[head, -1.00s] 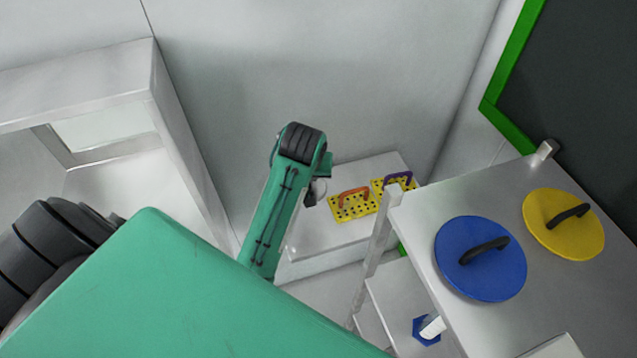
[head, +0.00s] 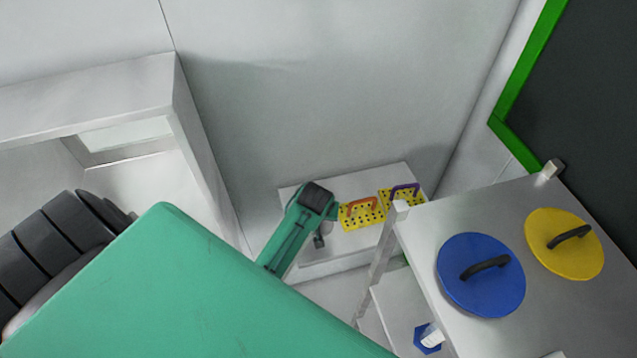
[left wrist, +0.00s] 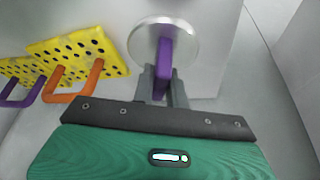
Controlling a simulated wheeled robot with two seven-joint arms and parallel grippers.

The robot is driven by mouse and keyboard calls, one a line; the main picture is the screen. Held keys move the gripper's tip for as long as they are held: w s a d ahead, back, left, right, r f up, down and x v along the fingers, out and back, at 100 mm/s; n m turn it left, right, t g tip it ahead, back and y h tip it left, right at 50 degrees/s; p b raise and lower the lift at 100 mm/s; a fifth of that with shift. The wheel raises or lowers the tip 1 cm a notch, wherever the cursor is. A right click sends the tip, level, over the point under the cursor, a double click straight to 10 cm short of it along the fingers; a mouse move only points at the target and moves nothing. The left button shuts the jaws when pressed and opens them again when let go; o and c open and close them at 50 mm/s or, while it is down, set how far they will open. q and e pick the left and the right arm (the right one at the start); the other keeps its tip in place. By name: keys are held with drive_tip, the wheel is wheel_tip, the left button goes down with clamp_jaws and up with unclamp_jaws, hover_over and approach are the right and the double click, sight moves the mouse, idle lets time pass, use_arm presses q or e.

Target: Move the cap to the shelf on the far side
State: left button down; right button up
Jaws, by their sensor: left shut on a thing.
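The cap, a round pale grey disc (left wrist: 188,37) with an upright purple handle (left wrist: 165,65), shows in the left wrist view. My left gripper (left wrist: 162,80) is shut on the handle, one finger on each side. In the head view my left arm's dark-topped wrist (head: 318,197) is just left of two yellow perforated plates. The grey gripper (head: 319,240) shows only in part below it, and the cap cannot be made out there. My right gripper is in neither view.
A low pale surface (head: 345,182) at the back wall bears the yellow plates with orange (head: 362,215) and purple (head: 400,200) handles. At right a bench (head: 430,222) holds blue (head: 480,285) and yellow (head: 570,255) discs. A white frame (head: 195,150) stands left.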

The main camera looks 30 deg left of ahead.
use_arm(q)
drive_tip(key=c, duration=1.4)
unclamp_jaws()
drive_tip(key=shift+f, duration=0.1)
drive_tip(key=shift+s+d+r, duration=0.1)
drive_tip(key=shift+r, duration=0.35)
drive_tip(key=b+v, duration=0.2)
drive_tip(key=v, duration=0.9)
drive_tip(key=shift+r+b, duration=0.15)
drive_tip(key=shift+b, duration=0.25)
drive_tip(key=shift+s, duration=0.1)
